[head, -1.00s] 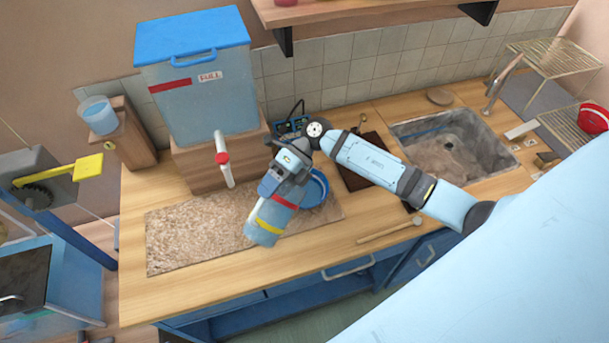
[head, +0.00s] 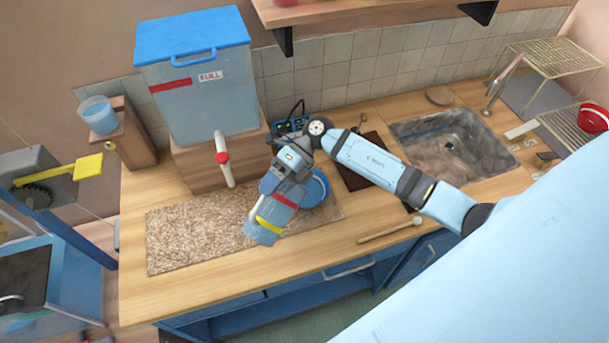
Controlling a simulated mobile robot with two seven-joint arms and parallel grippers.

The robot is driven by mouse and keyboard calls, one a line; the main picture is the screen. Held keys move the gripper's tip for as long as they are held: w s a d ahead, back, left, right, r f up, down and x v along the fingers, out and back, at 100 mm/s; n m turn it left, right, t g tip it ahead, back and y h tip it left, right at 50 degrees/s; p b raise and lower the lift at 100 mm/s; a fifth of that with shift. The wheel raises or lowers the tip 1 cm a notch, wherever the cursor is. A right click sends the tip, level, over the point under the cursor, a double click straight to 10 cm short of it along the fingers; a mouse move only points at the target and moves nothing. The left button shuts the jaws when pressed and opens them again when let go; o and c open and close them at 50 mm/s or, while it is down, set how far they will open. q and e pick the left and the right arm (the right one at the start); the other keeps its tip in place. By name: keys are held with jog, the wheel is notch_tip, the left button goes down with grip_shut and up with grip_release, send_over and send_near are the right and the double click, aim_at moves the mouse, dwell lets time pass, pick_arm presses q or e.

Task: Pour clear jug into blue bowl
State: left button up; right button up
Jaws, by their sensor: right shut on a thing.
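My right gripper (head: 283,178) is shut on the clear jug (head: 264,232), which has a red band and a yellow band. The jug is tilted, one end by the gripper and the other toward the lower left, above the speckled mat. The blue bowl (head: 319,187) is on the counter just right of the gripper and jug, partly hidden behind them. I cannot tell whether anything flows from the jug. My left gripper is not in view.
The speckled mat (head: 185,235) lies on the wooden counter. A lidded water tank (head: 205,100) with a red-tipped tap (head: 223,158) stands behind it. A wooden mallet (head: 385,231) lies near the front edge. A sink (head: 450,145) is at right.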

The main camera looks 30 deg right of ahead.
jog(key=shift+w+d+r, duration=0.1)
jog(key=shift+d+r, duration=0.1)
jog(key=shift+d, duration=0.05)
dwell(1.5)
